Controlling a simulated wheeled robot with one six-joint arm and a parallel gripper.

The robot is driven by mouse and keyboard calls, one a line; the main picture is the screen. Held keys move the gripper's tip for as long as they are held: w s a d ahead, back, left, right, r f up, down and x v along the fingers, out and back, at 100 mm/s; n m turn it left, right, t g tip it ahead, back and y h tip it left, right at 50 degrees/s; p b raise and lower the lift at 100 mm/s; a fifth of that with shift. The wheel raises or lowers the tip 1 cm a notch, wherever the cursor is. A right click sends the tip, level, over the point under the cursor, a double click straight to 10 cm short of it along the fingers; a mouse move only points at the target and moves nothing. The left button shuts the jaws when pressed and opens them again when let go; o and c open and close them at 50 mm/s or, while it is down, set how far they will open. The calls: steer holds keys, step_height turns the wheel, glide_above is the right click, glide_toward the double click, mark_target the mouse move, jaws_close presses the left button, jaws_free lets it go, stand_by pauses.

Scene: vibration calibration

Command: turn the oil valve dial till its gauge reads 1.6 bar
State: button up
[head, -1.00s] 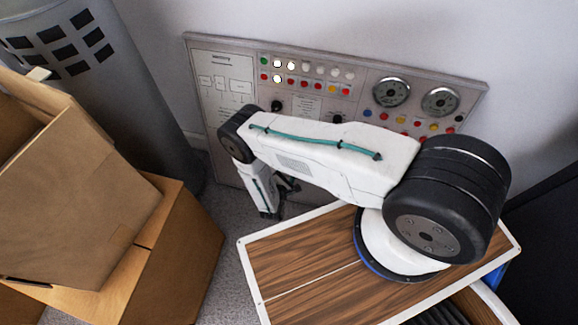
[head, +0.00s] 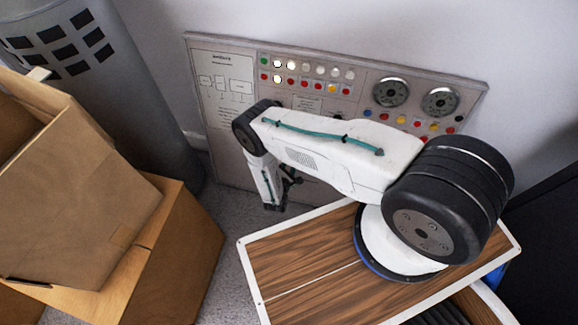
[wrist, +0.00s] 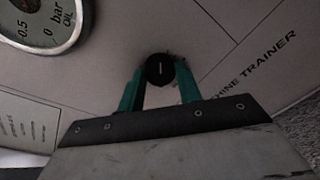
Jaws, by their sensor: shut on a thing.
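The oil valve dial (wrist: 160,69) is a small black knob with a white mark, in the upper middle of the wrist view. My gripper (wrist: 157,82) has its green fingers on either side of the knob and is shut on it. The round oil gauge (wrist: 40,22), marked "bar" and "OIL", is cut off at the top left corner. Its 0 and 0.5 marks show; I cannot make out its needle or reading. In the head view my arm covers the dial and the gripper is mostly hidden.
The panel (head: 225,115) stands against the wall with rows of buttons and two round gauges (head: 391,92) at its right. Cardboard boxes (head: 75,190) stand at the left, and a grey cylinder (head: 95,80) behind them. Carpet lies between boxes and panel.

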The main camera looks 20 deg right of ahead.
steer(key=shift+a+n+h, duration=0.1)
steer(key=shift+n+h, duration=0.3)
steer(key=shift+n, duration=3.6)
steer(key=shift+w, duration=0.1)
steer(key=o, duration=1)
steer(key=shift+v, duration=3.95)
